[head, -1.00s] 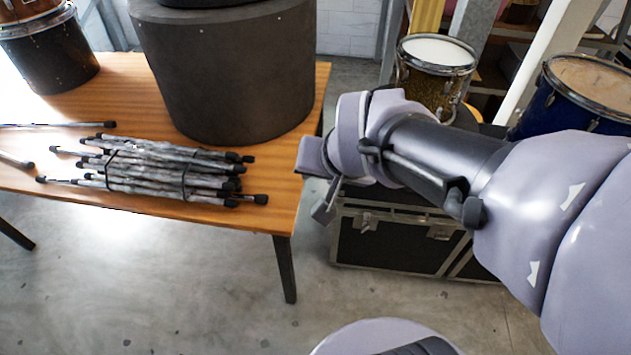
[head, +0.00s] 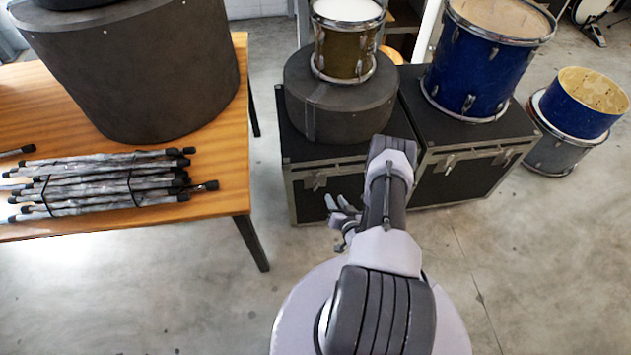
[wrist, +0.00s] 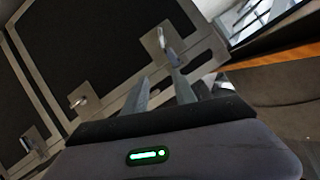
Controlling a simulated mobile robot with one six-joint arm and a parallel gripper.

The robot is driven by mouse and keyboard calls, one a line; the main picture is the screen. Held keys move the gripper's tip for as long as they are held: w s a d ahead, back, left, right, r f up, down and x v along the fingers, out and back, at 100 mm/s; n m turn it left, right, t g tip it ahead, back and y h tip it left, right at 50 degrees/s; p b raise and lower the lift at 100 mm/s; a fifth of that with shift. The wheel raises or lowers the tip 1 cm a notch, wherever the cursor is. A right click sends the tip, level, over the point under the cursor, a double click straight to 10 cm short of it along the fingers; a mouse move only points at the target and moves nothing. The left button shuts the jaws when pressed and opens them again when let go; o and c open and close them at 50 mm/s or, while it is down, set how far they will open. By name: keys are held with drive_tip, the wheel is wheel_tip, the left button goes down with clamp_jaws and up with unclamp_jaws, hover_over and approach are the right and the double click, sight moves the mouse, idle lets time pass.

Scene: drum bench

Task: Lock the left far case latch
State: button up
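The left black case (head: 345,185) stands on the floor with metal edges and two latches on its front. Its left latch (head: 315,182) is a small metal plate with a lever near the top edge; this latch also shows in the wrist view (wrist: 160,40). The case's other latch shows in the wrist view (wrist: 76,98); my arm hides it in the head view. My gripper (head: 334,204) is in front of the case, just below and right of the left latch. In the wrist view its two fingers (wrist: 158,80) are apart and empty, pointing towards that latch. I cannot tell whether they touch it.
A black round drum case (head: 335,105) and a gold drum (head: 347,45) stand on the left case. The right case (head: 470,180) bears a blue drum (head: 480,70). A wooden table (head: 228,165) stands at left; clear floor lies in front.

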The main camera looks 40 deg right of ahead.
sight(317, 187)
drive_tip(key=s+a+f, duration=0.2)
drive_tip(key=s+a, duration=0.1)
drive_tip(key=a, duration=0.1)
drive_tip(key=shift+t, duration=0.3)
drive_tip(key=b+x, duration=0.2)
drive_tip(key=x, duration=0.3)
drive_tip(key=b+x, duration=0.3)
drive_tip(key=x, duration=0.2)
drive_tip(key=b+x, duration=0.3)
drive_tip(key=x, duration=0.3)
drive_tip(key=shift+f, duration=0.4)
drive_tip(key=shift+w+d, duration=0.25)
drive_tip(key=shift+w, duration=0.25)
drive_tip(key=shift+c, duration=0.2)
clamp_jaws()
